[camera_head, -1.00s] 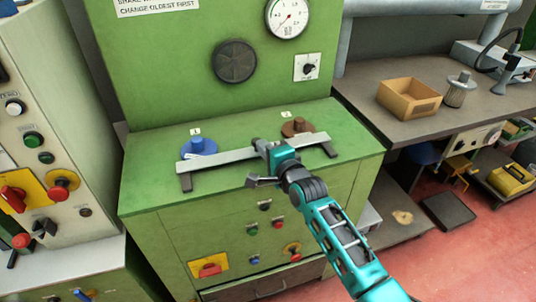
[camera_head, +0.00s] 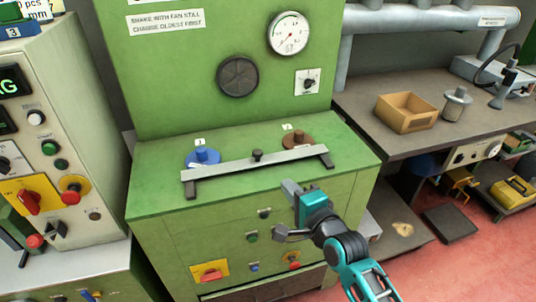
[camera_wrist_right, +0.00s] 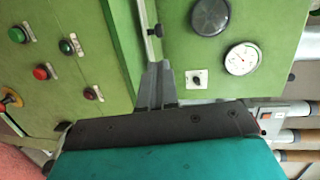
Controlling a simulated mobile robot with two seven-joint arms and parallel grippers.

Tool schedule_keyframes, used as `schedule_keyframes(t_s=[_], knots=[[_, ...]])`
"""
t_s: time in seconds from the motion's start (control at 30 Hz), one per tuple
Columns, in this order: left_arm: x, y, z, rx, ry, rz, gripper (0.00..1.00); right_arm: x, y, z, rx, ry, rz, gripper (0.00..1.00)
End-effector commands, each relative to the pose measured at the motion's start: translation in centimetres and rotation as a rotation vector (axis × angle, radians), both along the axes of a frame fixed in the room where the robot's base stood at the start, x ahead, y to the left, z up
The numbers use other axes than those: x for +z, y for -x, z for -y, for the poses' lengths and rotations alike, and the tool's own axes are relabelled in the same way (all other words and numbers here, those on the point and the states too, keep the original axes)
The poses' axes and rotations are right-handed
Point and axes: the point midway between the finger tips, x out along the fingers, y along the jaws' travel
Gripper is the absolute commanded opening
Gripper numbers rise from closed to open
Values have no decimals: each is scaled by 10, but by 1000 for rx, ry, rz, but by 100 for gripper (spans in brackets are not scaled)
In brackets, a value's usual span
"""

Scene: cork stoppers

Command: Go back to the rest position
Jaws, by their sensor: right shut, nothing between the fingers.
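My right gripper (camera_head: 290,188) is shut and empty in the head view. It hangs in front of the green cabinet's (camera_head: 160,205) front edge, below and apart from the grey bar (camera_head: 235,163). The bar stands on two dark feet across the cabinet top, with a small dark knob (camera_head: 257,155) at its middle. Behind the bar sit a blue stopper-like piece (camera_head: 203,156) and a brown one (camera_head: 297,138). In the right wrist view the shut fingers (camera_wrist_right: 157,85) point toward the cabinet. My left gripper is not in view.
A grey control panel (camera_head: 60,125) with buttons stands at the left. A bench (camera_head: 365,105) at the right holds an open tan box (camera_head: 405,112) and a metal canister (camera_head: 456,103). The cabinet's upright back carries a gauge (camera_head: 289,33) and a round dark vent (camera_head: 238,76).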

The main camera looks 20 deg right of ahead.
Motion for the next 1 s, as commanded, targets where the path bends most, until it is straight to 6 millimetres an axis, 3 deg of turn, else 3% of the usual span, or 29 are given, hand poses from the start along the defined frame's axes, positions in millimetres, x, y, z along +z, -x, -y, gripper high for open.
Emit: schedule_keyframes(t_s=[0.17,0.27,0.5,0.7,0.83,1.0], knots=[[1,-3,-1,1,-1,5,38,-5,5,0,6,36,-5,0],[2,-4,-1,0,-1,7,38,-22,20,0,32,172,-22,0],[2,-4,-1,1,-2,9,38,-89,95,1,229,823,-77,0],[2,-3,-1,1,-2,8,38,-127,156,2,457,1295,-78,0],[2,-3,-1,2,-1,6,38,-138,179,3,555,1465,-64,0],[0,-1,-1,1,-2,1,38,-142,188,3,600,1538,-55,0]])
